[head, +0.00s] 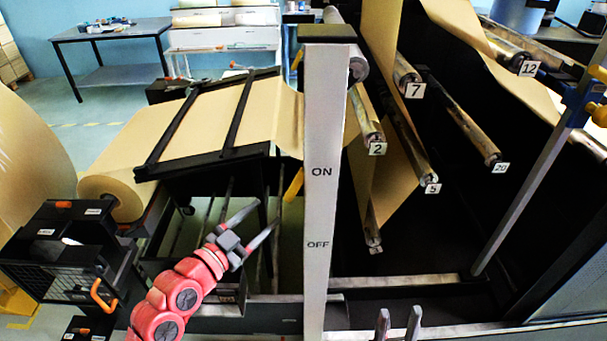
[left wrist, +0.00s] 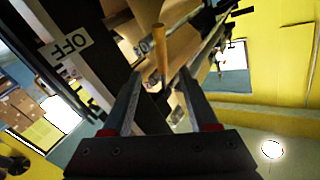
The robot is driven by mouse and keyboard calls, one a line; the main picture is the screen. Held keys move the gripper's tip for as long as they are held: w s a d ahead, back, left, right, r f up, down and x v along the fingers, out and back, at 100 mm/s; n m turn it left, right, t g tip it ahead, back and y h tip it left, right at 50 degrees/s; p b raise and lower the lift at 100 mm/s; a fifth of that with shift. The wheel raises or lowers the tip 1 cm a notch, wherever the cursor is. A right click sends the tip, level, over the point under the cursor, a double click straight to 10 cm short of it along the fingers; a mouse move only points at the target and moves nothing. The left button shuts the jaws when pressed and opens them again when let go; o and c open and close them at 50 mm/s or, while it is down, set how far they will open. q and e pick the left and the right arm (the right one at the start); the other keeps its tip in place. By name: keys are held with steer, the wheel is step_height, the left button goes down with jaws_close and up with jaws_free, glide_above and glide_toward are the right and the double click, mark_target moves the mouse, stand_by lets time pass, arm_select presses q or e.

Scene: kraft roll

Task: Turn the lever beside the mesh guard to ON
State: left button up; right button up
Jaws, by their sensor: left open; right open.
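A pale upright post (head: 317,275) stands mid-scene, marked ON above OFF. A yellow lever (head: 293,186) sticks out at the post's left edge, tilted down-left, near the ON mark's height; its other end is hidden behind the post. In the left wrist view a yellow bar (left wrist: 160,50), seemingly this lever, shows between the fingertips, with the OFF label (left wrist: 65,49) to the left. My left gripper (head: 264,212) is open, below and left of the lever; contact is not visible. My right gripper (head: 399,316) is open and empty at the bottom edge, right of the post.
A black box with a mesh front (head: 50,280) and orange handle (head: 103,296) stands at left. Numbered rollers (head: 452,120) with brown paper fill the right. A black frame (head: 205,165) lies over paper behind my left gripper. A low rail (head: 420,283) crosses below.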

mark_target(302, 175)
arm_select(q)
steer(key=p+x, duration=0.4)
steer(key=x, duration=1.1)
steer(key=shift+w+d+p, duration=0.15)
steer(key=shift+w+p, duration=0.15)
steer(key=shift+w, duration=0.1)
jaws_close()
stand_by(0.5)
